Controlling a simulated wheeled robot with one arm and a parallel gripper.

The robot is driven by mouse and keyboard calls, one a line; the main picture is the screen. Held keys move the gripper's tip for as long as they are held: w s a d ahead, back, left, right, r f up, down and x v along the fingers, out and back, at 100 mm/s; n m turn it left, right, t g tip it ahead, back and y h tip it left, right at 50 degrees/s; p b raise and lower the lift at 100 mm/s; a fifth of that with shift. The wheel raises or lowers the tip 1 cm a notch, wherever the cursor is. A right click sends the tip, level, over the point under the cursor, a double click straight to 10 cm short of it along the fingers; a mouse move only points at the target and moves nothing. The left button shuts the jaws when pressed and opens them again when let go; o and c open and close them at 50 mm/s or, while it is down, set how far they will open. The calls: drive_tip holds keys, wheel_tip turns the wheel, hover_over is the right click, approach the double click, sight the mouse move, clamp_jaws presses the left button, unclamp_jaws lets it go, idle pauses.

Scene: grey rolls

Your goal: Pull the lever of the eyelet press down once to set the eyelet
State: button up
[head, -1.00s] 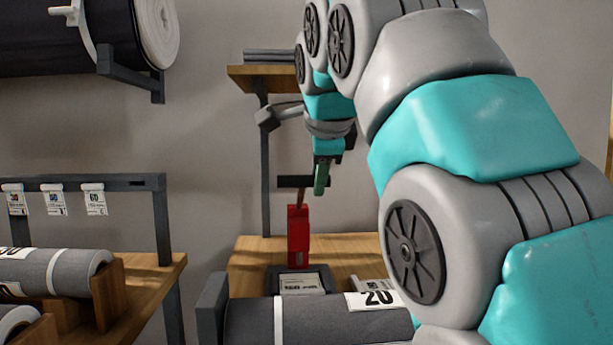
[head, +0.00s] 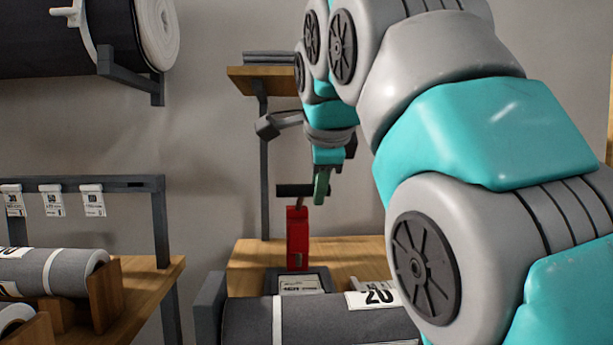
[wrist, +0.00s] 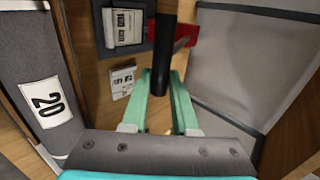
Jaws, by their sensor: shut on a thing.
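The red eyelet press (head: 297,238) stands upright on the wooden bench. Its lever ends in a black crossbar handle (head: 291,190), just above the press body. My gripper (head: 320,190) is at the right part of this handle, its green fingers pointing down. In the wrist view the black handle (wrist: 165,45) runs between the two green fingers of my gripper (wrist: 162,88), which are shut on it. Part of the red press (wrist: 190,30) shows to the right of the handle there. The eyelet cannot be made out.
A dark tray with a printed card (head: 298,285) lies in front of the press. A grey roll labelled 20 (head: 310,322) lies nearer to me. Price tags hang from a rail (head: 92,201) at the left. The bench (head: 250,256) is bare left of the press.

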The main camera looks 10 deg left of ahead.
drive_tip(key=shift+s+d+f+b, duration=0.1)
drive_tip(key=shift+s+f+b, duration=0.2)
drive_tip(key=shift+f+b, duration=0.4)
drive_tip(key=shift+f, duration=0.2)
drive_tip(key=shift+s+f+b, duration=0.15)
drive_tip(key=shift+f+b, duration=0.4)
drive_tip(key=shift+f, duration=0.3)
